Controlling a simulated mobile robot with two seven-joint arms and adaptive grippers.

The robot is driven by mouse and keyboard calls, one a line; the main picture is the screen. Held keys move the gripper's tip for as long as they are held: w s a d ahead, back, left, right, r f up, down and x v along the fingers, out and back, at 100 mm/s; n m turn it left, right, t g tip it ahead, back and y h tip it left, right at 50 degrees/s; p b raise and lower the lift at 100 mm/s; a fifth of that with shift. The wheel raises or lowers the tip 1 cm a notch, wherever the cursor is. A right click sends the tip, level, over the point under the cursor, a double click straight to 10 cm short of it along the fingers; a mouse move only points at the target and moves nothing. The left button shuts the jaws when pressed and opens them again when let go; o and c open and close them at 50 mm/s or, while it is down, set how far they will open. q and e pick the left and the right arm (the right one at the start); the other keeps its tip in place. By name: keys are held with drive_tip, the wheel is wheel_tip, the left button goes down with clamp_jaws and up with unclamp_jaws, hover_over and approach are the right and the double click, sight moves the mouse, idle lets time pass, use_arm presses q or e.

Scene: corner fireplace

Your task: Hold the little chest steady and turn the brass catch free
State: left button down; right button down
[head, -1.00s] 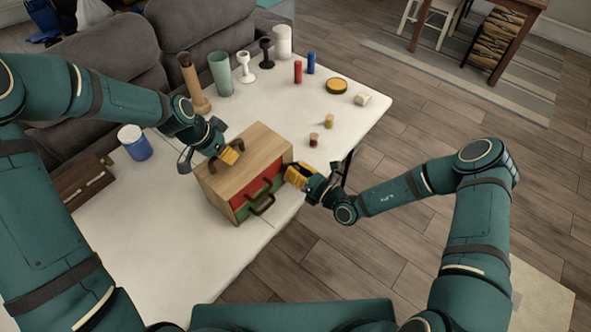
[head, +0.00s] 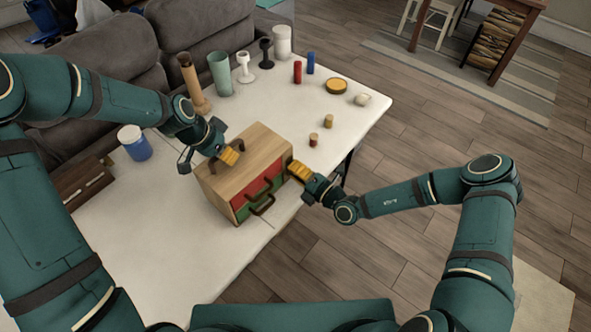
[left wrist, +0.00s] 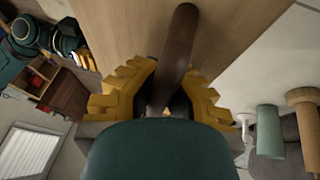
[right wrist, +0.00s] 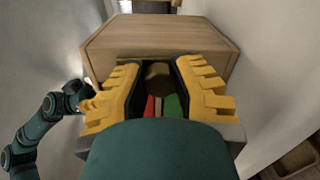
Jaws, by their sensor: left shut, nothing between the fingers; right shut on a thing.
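The little chest (head: 262,148) is a wooden box on the white table, with a red drawer, a green drawer and dark handles on its front. My left gripper (head: 230,154) is at its top; in the left wrist view the dark carrying handle (left wrist: 178,50) runs between the yellow fingers, which are shut without a grip on it. My right gripper (head: 297,172) is at the chest's right end. In the right wrist view its fingers close on a brownish round part, the brass catch (right wrist: 158,76), against the chest (right wrist: 160,35). The catch is hidden in the head view.
A blue-and-white jar (head: 135,143) stands left of the chest. Behind it stand a wooden bottle-like piece (head: 190,80), a pale green cup (head: 221,74) and several small items. Small corks (head: 328,121) lie to the right. The table's front edge is close to the chest.

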use_arm(q)
drive_tip(key=shift+a, duration=0.1)
use_arm(e)
drive_tip(key=shift+d+f+m, duration=0.1)
drive_tip(key=shift+d+m, duration=0.05)
drive_tip(key=shift+m, duration=0.95)
drive_tip(key=c, duration=0.7)
unclamp_jaws()
drive_tip(key=v, duration=1.2)
